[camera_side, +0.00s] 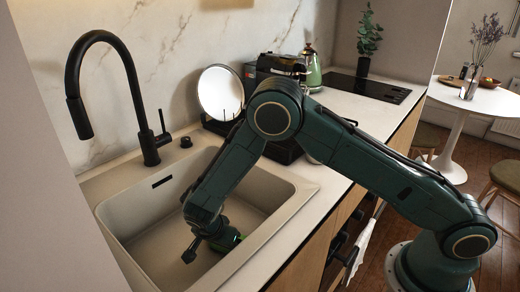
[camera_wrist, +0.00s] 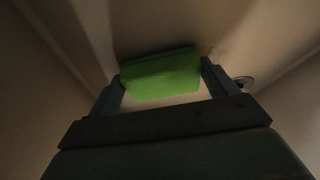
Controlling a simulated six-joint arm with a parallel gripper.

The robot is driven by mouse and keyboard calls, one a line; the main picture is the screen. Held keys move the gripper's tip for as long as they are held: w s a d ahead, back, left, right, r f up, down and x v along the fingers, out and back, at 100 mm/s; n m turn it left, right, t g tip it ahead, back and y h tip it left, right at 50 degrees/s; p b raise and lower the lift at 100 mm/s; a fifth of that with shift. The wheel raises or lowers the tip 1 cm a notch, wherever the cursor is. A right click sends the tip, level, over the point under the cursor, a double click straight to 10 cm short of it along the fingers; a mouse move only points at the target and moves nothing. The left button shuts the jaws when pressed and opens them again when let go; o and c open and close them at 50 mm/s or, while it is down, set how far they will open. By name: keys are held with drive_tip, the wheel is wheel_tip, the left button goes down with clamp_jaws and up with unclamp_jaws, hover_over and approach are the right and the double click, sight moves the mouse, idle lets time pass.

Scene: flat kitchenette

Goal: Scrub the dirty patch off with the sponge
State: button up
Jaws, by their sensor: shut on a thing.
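My gripper (camera_side: 226,238) reaches down into the beige sink (camera_side: 122,212). In the wrist view the two dark fingers of my gripper (camera_wrist: 160,84) are shut on a green sponge (camera_wrist: 162,76), one finger at each end. In the side view only a small green part of the sponge (camera_side: 236,240) shows beside the gripper, low in the basin. I cannot tell whether the sponge touches the sink floor. A faint brownish smudge (camera_wrist: 212,52) shows just past the sponge's right end in the wrist view; I cannot tell whether it is the dirty patch.
A black tap (camera_side: 138,95) rises behind the sink. A round mirror or plate (camera_side: 220,92), a black appliance (camera_side: 275,66) and a green kettle (camera_side: 312,68) stand on the counter. The basin's walls surround the gripper closely.

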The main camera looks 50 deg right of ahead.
sight(210, 246)
drive_tip(key=d, duration=0.5)
drive_tip(key=shift+f, duration=0.1)
drive_tip(key=shift+d, duration=1.75)
drive_tip(key=shift+w+a+r, duration=0.1)
drive_tip(key=shift+w+r, duration=0.15)
drive_tip(key=shift+w, duration=0.35)
drive_tip(key=shift+w+f, duration=0.15)
drive_tip(key=shift+w, duration=0.15)
drive_tip(key=shift+w+a, duration=0.15)
drive_tip(key=shift+w, duration=0.15)
drive_tip(key=shift+s+a, duration=0.1)
drive_tip(key=shift+a, duration=5.3)
drive_tip(key=shift+w, duration=0.7)
drive_tip(key=shift+w+f, duration=0.15)
drive_tip(key=shift+w, duration=0.2)
drive_tip(key=shift+d, duration=5.7)
wheel_tip(210, 246, up, 8)
drive_tip(key=shift+a, duration=0.2)
